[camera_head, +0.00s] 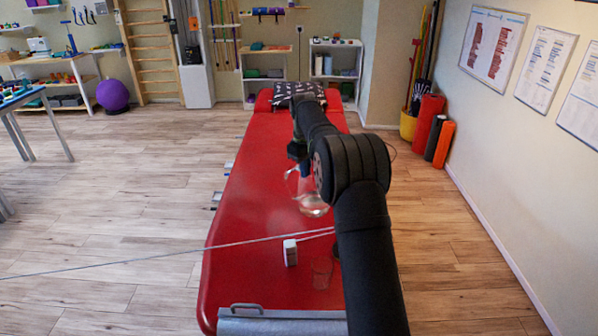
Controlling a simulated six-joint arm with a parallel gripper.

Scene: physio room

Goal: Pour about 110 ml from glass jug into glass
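The clear glass jug (313,206) shows just below and beyond my arm, above or on the red treatment table. Its upper part is partly hidden by my arm, and I cannot tell whether it is held up or rests on the table. My gripper (297,161) is at the jug's upper left, small and dark, and its fingers are not clear. I cannot tell whether they grip the jug. The empty-looking drinking glass (322,273) stands upright on the table, nearer the camera than the jug.
The red treatment table (245,235) is long and mostly bare. A small white box (290,252) stands left of the glass. A thin grey cord (150,257) crosses the table beside the box. A patterned pillow (298,92) lies at the far end. A metal handle (246,309) is at the near edge.

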